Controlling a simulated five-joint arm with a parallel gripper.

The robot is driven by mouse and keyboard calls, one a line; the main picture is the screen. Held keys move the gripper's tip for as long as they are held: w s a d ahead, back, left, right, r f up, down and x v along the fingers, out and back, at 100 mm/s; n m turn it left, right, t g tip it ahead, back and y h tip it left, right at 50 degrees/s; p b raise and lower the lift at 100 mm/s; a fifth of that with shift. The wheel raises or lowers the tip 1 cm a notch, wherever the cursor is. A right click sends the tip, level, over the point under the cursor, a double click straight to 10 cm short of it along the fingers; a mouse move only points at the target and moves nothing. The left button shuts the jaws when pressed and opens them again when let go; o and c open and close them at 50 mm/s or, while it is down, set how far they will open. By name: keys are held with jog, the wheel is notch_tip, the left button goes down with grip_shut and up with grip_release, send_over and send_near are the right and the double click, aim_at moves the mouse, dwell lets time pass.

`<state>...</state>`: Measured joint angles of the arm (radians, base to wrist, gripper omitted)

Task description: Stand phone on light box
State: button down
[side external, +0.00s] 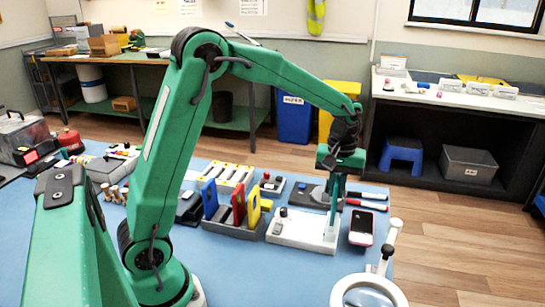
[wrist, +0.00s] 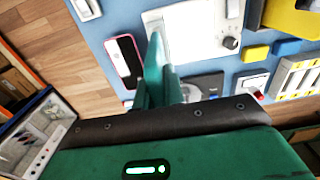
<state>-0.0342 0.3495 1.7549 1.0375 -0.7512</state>
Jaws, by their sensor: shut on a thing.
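The light box (side external: 290,229), a white slab with a dark knob, lies on the blue table; it also shows at the top of the wrist view (wrist: 205,30). A phone with a pink edge and dark screen (side external: 361,228) lies just right of it, apart from my gripper; the wrist view shows it too (wrist: 124,60). My gripper (side external: 334,210) points down over the box's right end. Its fingers are shut around a narrow pale upright piece (side external: 331,226) there. I cannot tell whether this piece is part of the box or a separate thing. The fingers partly hide it.
Tools with red and blue handles (side external: 368,200) lie behind the phone. A ring magnifier (side external: 368,292) stands at the front right, near the table's right edge.

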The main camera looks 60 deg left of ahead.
jog(key=shift+f, duration=1.8)
dwell(1.2)
jog(key=c, duration=1.1)
grip_release()
jog(key=shift+r, duration=0.15)
jog(key=shift+r, duration=0.5)
jog(key=shift+r, duration=0.3)
jog(key=shift+r, duration=0.55)
jog(key=shift+r, duration=0.3)
